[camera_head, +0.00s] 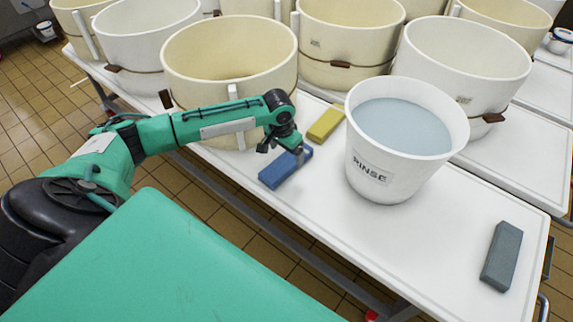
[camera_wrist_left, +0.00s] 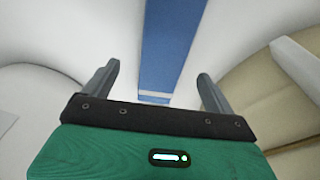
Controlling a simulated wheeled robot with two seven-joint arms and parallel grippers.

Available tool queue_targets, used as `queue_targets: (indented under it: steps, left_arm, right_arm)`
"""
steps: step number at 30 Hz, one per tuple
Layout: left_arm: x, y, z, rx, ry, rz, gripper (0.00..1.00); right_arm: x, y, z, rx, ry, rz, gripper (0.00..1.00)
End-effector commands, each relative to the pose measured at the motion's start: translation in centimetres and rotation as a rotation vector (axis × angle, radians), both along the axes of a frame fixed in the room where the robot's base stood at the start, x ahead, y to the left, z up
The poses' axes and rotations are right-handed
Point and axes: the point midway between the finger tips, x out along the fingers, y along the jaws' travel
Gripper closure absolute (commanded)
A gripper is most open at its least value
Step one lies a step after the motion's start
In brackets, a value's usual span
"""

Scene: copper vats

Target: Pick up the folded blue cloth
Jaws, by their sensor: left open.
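The folded blue cloth (camera_head: 277,175) lies on the white table, left of the rinse bucket and near the table's front edge. My left gripper (camera_head: 297,152) is just above the cloth's right end and hides part of it. In the left wrist view the blue cloth (camera_wrist_left: 170,50) runs between the two open fingers of my left gripper (camera_wrist_left: 157,85), with nothing held. I cannot tell from these views whether the fingers touch it. My right gripper is not in view.
The white bucket labelled RINSE (camera_head: 372,172), full of water, stands close to the right. A yellow folded cloth (camera_head: 326,124) lies behind the blue one. A grey one (camera_head: 502,256) lies far right. Large cream vats (camera_head: 235,85) line the back. The table (camera_head: 420,235) is clear in front.

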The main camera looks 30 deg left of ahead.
Motion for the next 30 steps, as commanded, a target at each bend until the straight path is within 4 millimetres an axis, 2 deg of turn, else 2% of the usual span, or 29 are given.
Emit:
queue_targets:
  steps: [5,7,15,17,24,30]
  left_arm:
    - [0.3,0.4,-2.9,0.0,0.001,-0.001,0.11]
    - [0.5,0.4,-3.8,0.0,0.001,-0.001,0.11]
    - [0.6,0.4,-4.3,0.0,-0.001,-0.002,0.11]
    - [0.6,0.4,-4.3,0.0,-0.001,-0.002,0.19]
    - [0.6,0.4,-4.3,0.0,-0.001,-0.001,0.65]
    - [0.6,0.4,-4.2,0.0,-0.002,-0.001,0.66]
  right_arm:
    - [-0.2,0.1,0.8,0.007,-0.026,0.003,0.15]
    - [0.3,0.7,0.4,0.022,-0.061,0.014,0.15]
    - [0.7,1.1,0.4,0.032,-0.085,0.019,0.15]
    - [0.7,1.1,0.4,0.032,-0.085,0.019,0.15]
    - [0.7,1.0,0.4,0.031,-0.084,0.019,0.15]
    - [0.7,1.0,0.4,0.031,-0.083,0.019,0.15]
